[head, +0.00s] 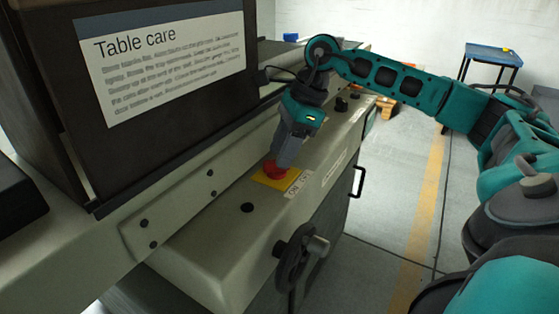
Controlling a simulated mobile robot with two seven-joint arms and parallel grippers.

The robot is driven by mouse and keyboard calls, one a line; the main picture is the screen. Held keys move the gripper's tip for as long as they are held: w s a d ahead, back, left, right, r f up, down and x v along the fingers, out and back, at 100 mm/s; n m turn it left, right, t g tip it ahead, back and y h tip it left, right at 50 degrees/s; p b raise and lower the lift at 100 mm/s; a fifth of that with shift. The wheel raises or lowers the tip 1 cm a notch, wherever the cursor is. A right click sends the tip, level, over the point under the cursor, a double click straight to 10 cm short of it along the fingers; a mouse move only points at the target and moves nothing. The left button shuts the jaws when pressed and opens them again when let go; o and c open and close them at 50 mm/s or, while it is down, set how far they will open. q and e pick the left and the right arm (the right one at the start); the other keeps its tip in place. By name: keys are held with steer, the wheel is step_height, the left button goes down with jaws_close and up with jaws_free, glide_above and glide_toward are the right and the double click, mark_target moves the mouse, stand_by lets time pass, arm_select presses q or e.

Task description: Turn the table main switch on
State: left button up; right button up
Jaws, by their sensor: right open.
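The table main switch is a red knob (274,170) on a yellow plate (289,182), set on the sloping front panel of the pale machine. A small white label (299,184) with dark lettering lies beside the plate. My right gripper (281,165) points down at the knob, its fingers at or just over it. It is open. The fingers cover part of the knob, so I cannot tell whether they touch it or which way it is turned. My left gripper is out of view.
A handwheel (297,256) and a black handle (358,181) stick out from the machine's front. Black knobs (342,104) sit farther along the panel. A blue-topped table (493,54) stands at the back right.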

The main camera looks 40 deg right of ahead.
steer(key=shift+x, duration=0.95)
jaws_close()
